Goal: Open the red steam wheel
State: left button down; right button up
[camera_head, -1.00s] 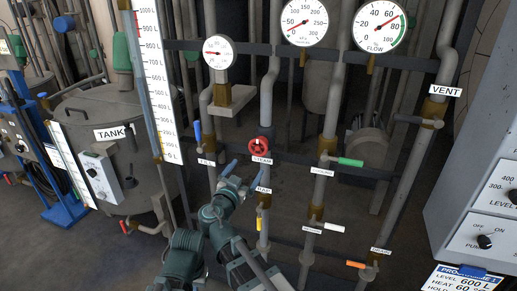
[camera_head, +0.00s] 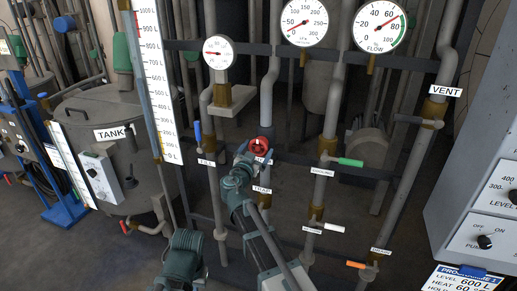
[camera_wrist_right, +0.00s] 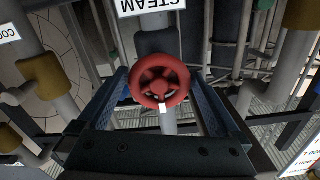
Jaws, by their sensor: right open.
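The red steam wheel (camera_head: 261,145) sits on a vertical pipe in the middle of the head view. In the right wrist view the wheel (camera_wrist_right: 158,86) faces the camera, with a small white mark at its lower rim. My right gripper (camera_head: 256,156) is at the wheel, covering its lower left part in the head view. In the right wrist view the right gripper (camera_wrist_right: 163,78) is open, with one blue finger on each side of the wheel. Contact between fingers and rim cannot be told.
The STEAM label (camera_wrist_right: 150,5) shows at the top of the wrist view. A blue-handled valve (camera_head: 198,131) stands left of the wheel, a green-handled one (camera_head: 350,162) right. Gauges (camera_head: 305,22) are above. A grey control panel (camera_head: 480,190) stands at the right.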

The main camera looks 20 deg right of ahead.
jog(key=shift+w+d, duration=0.4)
jog(key=shift+w, duration=0.15)
jog(key=shift+c, duration=0.3)
jog(key=c, duration=1)
